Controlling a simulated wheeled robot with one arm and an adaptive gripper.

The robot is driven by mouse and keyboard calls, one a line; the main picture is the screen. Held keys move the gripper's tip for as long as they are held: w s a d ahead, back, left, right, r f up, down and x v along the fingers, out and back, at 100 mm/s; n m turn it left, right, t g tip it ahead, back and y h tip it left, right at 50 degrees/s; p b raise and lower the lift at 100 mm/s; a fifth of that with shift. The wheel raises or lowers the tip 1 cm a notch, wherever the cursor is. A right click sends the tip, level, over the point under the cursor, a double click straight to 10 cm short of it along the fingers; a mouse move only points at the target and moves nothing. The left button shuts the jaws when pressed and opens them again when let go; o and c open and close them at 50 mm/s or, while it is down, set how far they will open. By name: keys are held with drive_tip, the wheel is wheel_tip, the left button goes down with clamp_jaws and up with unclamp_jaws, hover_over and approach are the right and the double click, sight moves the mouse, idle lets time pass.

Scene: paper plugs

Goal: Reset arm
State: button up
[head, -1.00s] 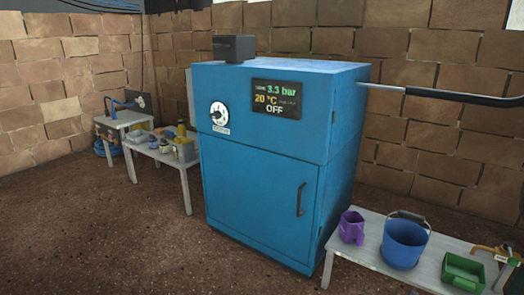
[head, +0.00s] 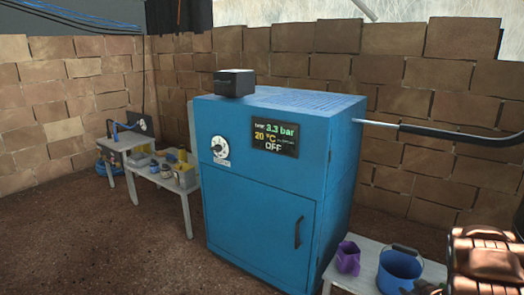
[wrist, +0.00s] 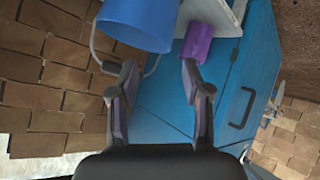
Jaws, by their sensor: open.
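My gripper (wrist: 160,80) shows in the wrist view with its two fingers spread apart and nothing between them. Beyond the fingertips are the blue cabinet, a purple jug (wrist: 198,44) and a blue bucket (wrist: 138,22), with the view turned on its side. In the head view, a copper-coloured part of my arm (head: 485,255) shows at the lower right edge. The fingers do not show in the head view.
A blue cabinet (head: 255,190) with a display reading 3.3 bar, 20 °C, OFF stands in the middle. A right bench (head: 338,277) holds the purple jug (head: 347,257) and blue bucket (head: 399,268). Small benches (head: 165,183) with items stand left. Brown floor (head: 100,250) lies clear at front left.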

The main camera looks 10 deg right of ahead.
drive_tip(key=s+a+r+m+g+h+p, duration=0.1)
drive_tip(key=s+a+r+g+p, duration=0.2)
drive_tip(key=r, duration=0.7)
drive_tip(key=s+a+r+m+g+p, duration=0.1)
drive_tip(key=s+a+r+p, duration=0.3)
drive_tip(key=r, duration=0.5)
drive_tip(key=s+a+r+m+g+h+p, duration=0.15)
drive_tip(key=a+r+p, duration=0.35)
drive_tip(key=r, duration=0.5)
drive_tip(key=s+a+r+g+y+p, duration=0.2)
drive_tip(key=s+a+r+g+p, duration=0.1)
drive_tip(key=s+a+r+p, duration=0.4)
drive_tip(key=s+a+r+n+g+y+p, duration=0.1)
drive_tip(key=s+a+r+g+y+p, duration=0.2)
drive_tip(key=s+a+r+p, duration=0.4)
drive_tip(key=s+a+r, duration=0.3)
drive_tip(key=s+a, duration=0.3)
drive_tip(key=s, duration=0.1)
drive_tip(key=s+a+r, duration=0.4)
drive_tip(key=s+a, duration=0.2)
drive_tip(key=s, duration=0.1)
drive_tip(key=shift+s+a+r, duration=0.15)
drive_tip(key=shift+s+a, duration=0.2)
drive_tip(key=shift+s, duration=0.05)
drive_tip(key=shift+g, duration=0.25)
drive_tip(key=shift+c, duration=0.6)
drive_tip(key=shift+n, duration=0.25)
